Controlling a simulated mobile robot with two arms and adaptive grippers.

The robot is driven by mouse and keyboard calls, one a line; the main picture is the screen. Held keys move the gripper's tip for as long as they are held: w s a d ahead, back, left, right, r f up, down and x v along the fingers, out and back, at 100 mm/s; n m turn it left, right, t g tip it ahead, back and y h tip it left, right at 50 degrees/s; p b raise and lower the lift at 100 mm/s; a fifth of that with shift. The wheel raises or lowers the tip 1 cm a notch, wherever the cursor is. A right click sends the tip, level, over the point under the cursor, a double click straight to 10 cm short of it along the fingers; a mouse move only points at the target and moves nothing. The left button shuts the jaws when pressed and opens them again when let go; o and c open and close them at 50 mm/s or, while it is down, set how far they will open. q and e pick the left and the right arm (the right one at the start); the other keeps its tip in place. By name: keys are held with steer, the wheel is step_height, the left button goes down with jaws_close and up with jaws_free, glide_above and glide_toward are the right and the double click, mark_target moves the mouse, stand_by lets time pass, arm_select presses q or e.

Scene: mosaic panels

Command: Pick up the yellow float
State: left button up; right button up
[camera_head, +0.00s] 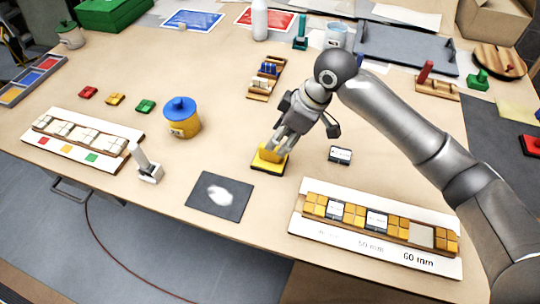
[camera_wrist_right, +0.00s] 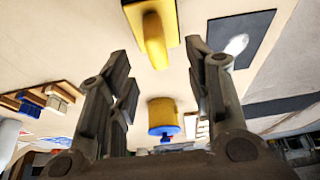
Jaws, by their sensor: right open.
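The yellow float (camera_head: 270,158) lies on the table near the middle, a flat yellow plate with a dark edge. Its raised yellow handle shows in the wrist view (camera_wrist_right: 154,42). My right gripper (camera_head: 281,142) is right above it, pointing down, and hides part of it in the head view. In the wrist view my right gripper (camera_wrist_right: 158,60) is open, its fingers spread to either side of the handle's line. Whether the fingertips reach down beside the handle I cannot tell. My left gripper is not in view.
A yellow pot with a blue lid (camera_head: 181,118) stands left of the float. A dark plate with white material (camera_head: 220,195) lies in front. A tile panel (camera_head: 375,226) and a small labelled block (camera_head: 340,155) are to the right. A wooden rack (camera_head: 265,78) stands behind.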

mark_target(270, 155)
steer(key=x, duration=0.3)
steer(key=shift+s, duration=0.2)
steer(key=p+x, duration=0.1)
steer(key=x, duration=0.1)
steer(key=w+p+x, duration=0.1)
steer(key=x, duration=0.1)
steer(key=shift+a+f, duration=0.2)
steer(key=shift+f, duration=0.4)
jaws_close()
